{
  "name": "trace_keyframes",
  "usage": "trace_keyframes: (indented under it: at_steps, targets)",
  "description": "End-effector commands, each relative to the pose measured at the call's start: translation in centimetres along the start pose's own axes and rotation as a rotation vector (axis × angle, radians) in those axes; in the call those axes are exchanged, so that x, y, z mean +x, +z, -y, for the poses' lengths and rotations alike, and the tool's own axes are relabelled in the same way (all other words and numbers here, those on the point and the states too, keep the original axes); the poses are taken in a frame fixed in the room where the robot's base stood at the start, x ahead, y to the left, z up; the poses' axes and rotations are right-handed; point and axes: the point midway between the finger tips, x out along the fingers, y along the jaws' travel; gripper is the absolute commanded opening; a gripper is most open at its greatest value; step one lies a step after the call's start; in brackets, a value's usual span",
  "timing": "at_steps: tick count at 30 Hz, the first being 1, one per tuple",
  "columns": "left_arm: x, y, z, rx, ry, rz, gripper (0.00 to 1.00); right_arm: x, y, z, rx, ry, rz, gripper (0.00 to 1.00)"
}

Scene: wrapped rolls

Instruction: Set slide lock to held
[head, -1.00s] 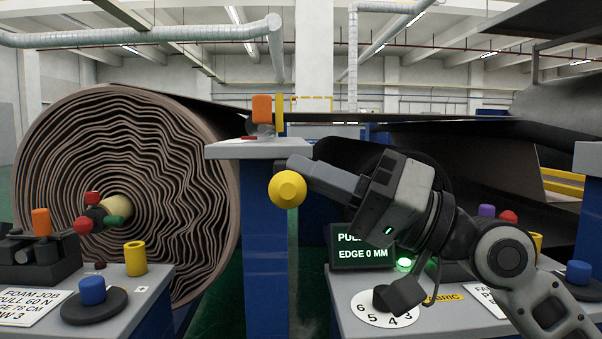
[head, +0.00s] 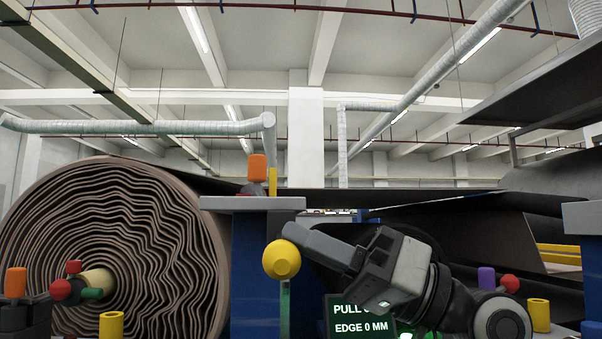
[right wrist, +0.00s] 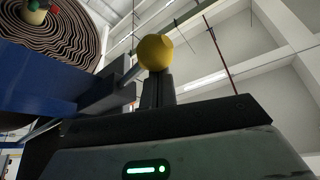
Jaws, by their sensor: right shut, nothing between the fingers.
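A yellow ball knob (head: 281,259) stands in front of the blue post (head: 256,275) in the head view. In the right wrist view the knob (right wrist: 155,52) sits on the end of a grey rod. My right gripper (head: 292,238) is shut and empty, its fingertips right at the knob; whether they touch it I cannot tell. An orange handle (head: 258,168) stands upright on top of the post, beside a thin yellow bar (head: 273,181). No label shows which part is the slide lock. My left gripper is not in view.
A large wrapped roll (head: 150,240) fills the left, with red and green knobs before its core. A dark display (head: 360,312) reads "EDGE 0 MM" below my right arm. Purple (head: 486,278) and red knobs and a yellow cylinder (head: 539,315) stand at the right.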

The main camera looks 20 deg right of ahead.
Motion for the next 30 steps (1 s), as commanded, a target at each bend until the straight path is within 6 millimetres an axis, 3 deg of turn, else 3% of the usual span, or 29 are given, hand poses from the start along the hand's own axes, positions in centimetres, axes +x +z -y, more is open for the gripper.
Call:
trace_keyframes:
  at_steps: [10, 14, 18, 19, 24, 30]
  targets:
    - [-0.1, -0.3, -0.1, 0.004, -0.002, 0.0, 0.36, 0.1, -0.3, 0.1, 0.001, 0.001, 0.0, 0.0]
    - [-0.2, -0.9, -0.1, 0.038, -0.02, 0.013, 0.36, 0.7, -2.0, 0.5, 0.0, 0.002, -0.001, 0.0]
    - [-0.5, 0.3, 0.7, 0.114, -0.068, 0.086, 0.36, 1.0, -4.6, 0.8, -0.001, 0.006, -0.003, 0.0]
    - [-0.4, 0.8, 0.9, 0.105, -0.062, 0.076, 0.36, -0.3, -3.7, 0.3, 0.002, 0.011, -0.002, 0.0]
    - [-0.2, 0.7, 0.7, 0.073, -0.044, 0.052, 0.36, -4.4, -3.5, 0.2, 0.001, 0.01, -0.003, 0.0]
    - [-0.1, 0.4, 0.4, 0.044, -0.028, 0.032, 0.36, -7.7, -3.6, 0.2, 0.0, 0.007, -0.003, 0.0]
